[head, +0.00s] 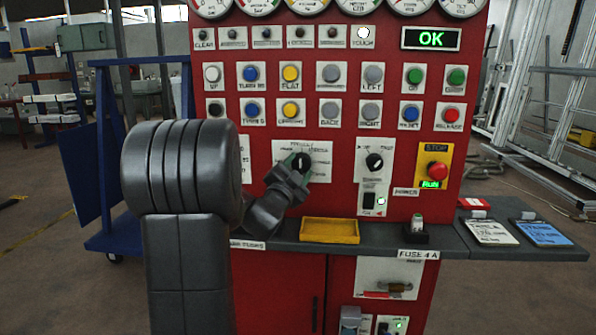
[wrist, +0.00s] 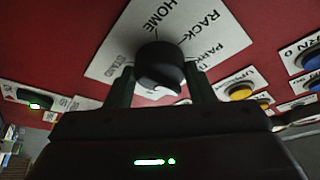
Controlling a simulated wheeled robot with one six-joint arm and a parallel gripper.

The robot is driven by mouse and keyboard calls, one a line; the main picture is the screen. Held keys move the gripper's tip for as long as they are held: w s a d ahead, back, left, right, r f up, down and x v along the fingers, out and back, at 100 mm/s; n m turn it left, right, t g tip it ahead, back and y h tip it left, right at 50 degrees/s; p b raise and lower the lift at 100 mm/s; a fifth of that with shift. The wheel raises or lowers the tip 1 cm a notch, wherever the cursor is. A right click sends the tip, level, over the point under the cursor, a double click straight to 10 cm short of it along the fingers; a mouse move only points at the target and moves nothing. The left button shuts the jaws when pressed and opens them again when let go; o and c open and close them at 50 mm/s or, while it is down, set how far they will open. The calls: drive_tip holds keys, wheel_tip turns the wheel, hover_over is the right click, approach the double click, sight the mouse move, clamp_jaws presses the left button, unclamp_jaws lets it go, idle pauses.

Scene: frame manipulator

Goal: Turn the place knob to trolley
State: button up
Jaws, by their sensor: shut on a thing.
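The place knob (wrist: 158,66) is a round black knob on a white label plate (wrist: 185,30). In the wrist view, HOME, RACK and what looks like PARK can be read around it; other words are partly hidden, and I cannot read TROLLEY. In the head view the same knob (head: 303,160) is on the red panel, left of a second black knob. My gripper (wrist: 162,80) has one finger on each side of the knob and is shut on it. Its tip (head: 293,168) partly covers the knob and plate in the head view. Which label the knob points at is unclear.
The second knob (head: 374,162) and a red STOP button (head: 437,172) are to the right. Rows of coloured buttons are above. A yellow tray (head: 330,230) sits on the grey ledge below my gripper. The display (head: 431,39) reads OK.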

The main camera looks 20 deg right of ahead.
drive_tip(key=shift+f, duration=0.1)
drive_tip(key=o, duration=1)
drive_tip(key=shift+a, duration=0.1)
drive_tip(key=v, duration=1.3)
drive_tip(key=shift+s+a, duration=0.2)
drive_tip(key=shift+s, duration=0.15)
drive_tip(key=x, duration=1.4)
